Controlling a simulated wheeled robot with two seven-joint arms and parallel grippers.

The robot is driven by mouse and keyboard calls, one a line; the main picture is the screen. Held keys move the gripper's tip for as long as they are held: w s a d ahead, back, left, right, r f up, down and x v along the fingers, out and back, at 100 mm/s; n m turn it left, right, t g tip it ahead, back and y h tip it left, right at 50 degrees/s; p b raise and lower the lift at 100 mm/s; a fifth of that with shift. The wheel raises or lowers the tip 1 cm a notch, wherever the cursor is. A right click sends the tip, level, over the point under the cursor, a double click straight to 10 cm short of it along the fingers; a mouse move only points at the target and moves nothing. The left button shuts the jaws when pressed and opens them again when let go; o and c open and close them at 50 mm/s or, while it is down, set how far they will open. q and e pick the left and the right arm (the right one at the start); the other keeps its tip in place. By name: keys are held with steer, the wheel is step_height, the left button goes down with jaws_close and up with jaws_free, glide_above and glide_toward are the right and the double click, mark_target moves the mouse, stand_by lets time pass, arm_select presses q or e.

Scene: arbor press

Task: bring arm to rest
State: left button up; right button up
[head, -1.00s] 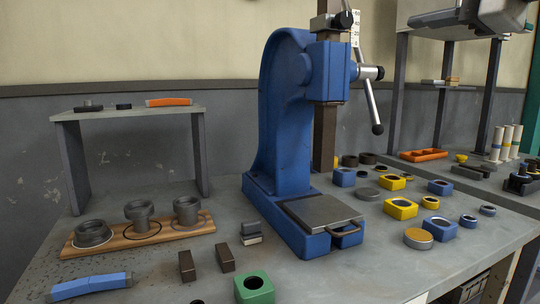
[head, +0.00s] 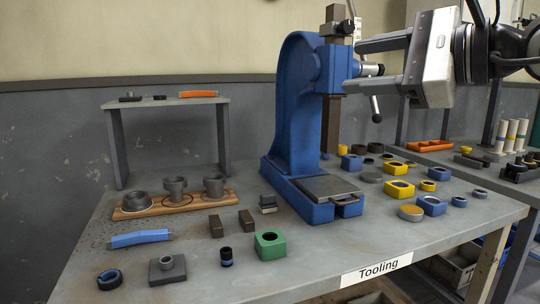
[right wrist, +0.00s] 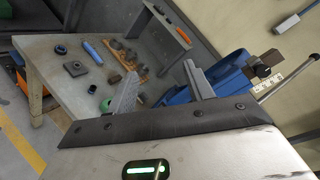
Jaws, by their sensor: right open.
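My right gripper (head: 350,64) comes in from the upper right of the head view, raised above the table beside the blue arbor press (head: 297,110). Its two fingers stand apart with nothing between them; in the right wrist view the open fingers (right wrist: 160,88) also show empty. The press stands on the grey table, with its ram (head: 331,125) above a flat plate (head: 327,187). The lever (head: 373,95) hangs at its right, partly near my fingers in the picture. My left gripper is not in view.
A small shelf (head: 165,103) with an orange-handled tool stands at the back left. A wooden rack (head: 160,207) holds grey rings. A green block (head: 270,245), blue and yellow blocks (head: 399,190) and loose rings lie about.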

steer(key=s+a+f+m+g+y+p, duration=0.2)
steer(key=s+a+f+m+g+y, duration=0.15)
steer(key=a+f+m+y, duration=0.6)
steer(key=s+d+f+n+t+h+p, duration=0.1)
steer(key=s+d+f+n+t+h, duration=0.15)
steer(key=f+n+h, duration=0.6)
steer(key=s+d+f+n+t+h+p, duration=0.1)
steer(key=d+f+n+t+h, duration=0.25)
steer(key=f+n, duration=1.05)
steer(key=s+d+f+n+t+h+p, duration=0.15)
steer(key=d+f+n+h, duration=0.3)
steer(key=f+n, duration=0.65)
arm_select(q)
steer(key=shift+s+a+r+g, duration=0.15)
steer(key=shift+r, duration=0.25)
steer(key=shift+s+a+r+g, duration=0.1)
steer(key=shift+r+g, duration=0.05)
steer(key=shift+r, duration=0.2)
arm_select(e)
steer(key=s+f+m+g+h, duration=0.1)
steer(key=s+f+m+g, duration=0.3)
steer(key=s+f, duration=0.6)
steer(key=shift+s+a+f+m+g+h, duration=0.2)
steer(key=shift+s+m+g+h, duration=0.15)
steer(key=shift+m, duration=0.55)
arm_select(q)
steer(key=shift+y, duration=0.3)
arm_select(e)
steer(key=shift+w, duration=0.1)
